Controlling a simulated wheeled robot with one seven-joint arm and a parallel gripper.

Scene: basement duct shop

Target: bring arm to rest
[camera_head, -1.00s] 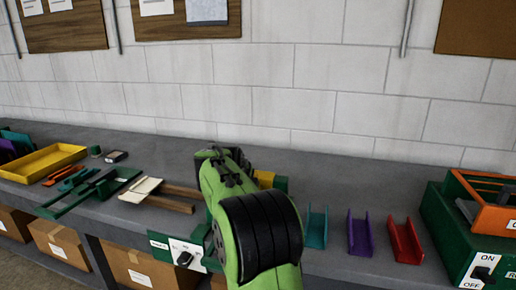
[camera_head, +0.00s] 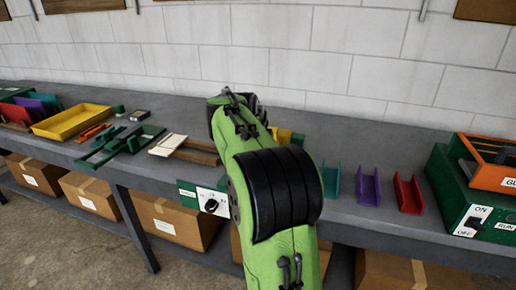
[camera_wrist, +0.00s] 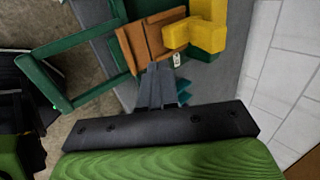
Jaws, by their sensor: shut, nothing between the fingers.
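My green arm with a black joint band reaches over the grey bench (camera_head: 345,133) in the head view and hides the gripper's fingertips there. In the wrist view my gripper (camera_wrist: 161,72) shows as two dark fingers pressed together with nothing between them. Beyond the fingertips are a brown wooden piece (camera_wrist: 138,45) and a yellow block-shaped part (camera_wrist: 203,32). A green frame (camera_wrist: 75,45) lies to their left. Whether the fingers touch any of these I cannot tell.
A yellow tray (camera_head: 42,127) stands at the left. Teal (camera_head: 331,181), purple (camera_head: 369,188) and red (camera_head: 408,194) channels sit right of my arm. A green switch box (camera_head: 440,180) with an orange tray (camera_head: 480,172) stands farther right. Cardboard boxes (camera_head: 172,226) are below.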

